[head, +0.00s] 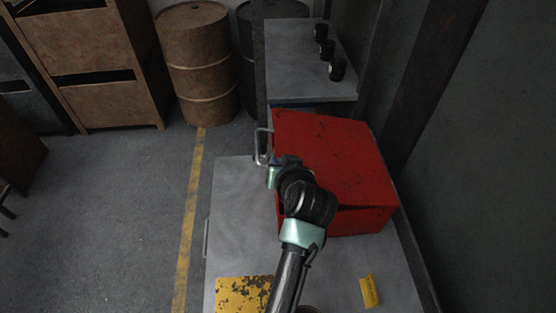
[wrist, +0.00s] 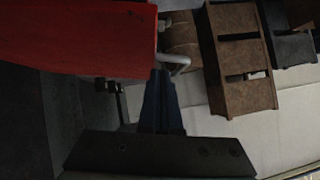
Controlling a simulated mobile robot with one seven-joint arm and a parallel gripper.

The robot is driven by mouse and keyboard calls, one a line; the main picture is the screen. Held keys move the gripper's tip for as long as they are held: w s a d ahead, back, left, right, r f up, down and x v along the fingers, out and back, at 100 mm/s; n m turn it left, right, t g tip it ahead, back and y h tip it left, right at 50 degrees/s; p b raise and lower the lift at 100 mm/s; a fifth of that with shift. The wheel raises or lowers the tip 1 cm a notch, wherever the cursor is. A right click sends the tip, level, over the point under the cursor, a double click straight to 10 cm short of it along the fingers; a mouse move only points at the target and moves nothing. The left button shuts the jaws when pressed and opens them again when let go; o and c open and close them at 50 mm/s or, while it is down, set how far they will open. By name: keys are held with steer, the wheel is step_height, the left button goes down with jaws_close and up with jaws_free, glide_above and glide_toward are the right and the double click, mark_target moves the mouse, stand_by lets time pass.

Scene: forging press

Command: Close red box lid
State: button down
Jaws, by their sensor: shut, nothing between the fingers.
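The red box (head: 340,165) stands on the grey table. Its red lid covers the top, and a thin dark gap shows under the lid's near edge, so it looks lowered but not flush. A pale metal handle (head: 261,147) sticks out on the box's left side. My gripper (head: 270,163) is beside that left side, close to the handle. In the wrist view the shut, empty fingers (wrist: 160,88) point toward the red surface (wrist: 75,38) and the handle (wrist: 177,62). I cannot tell whether they touch either. My arm hides part of the box's left near corner.
A grey shelf (head: 300,70) with several small black cylinders stands behind the box. A yellow worn plate (head: 243,293) and a small yellow piece (head: 369,290) lie on the table's near part. A dark wall is at right; rusty barrels stand at back left. Left floor is open.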

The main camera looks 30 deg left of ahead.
steer(key=shift+a+f, duration=0.1)
steer(key=shift+f, duration=0.2)
step_height(320, 180, down, 8)
steer(key=s+a+h+b, duration=0.1)
steer(key=b, duration=0.4)
steer(key=shift+s+a+f+n+t, duration=0.2)
steer(key=shift+f+n+t, duration=0.1)
steer(key=shift+n, duration=0.1)
steer(key=shift+s+d+b, duration=0.1)
steer(key=shift+s+b, duration=0.05)
steer(key=shift+b, duration=0.15)
steer(key=b+v, duration=0.1)
steer(key=v, duration=1.2)
steer(key=shift+w+r, duration=0.25)
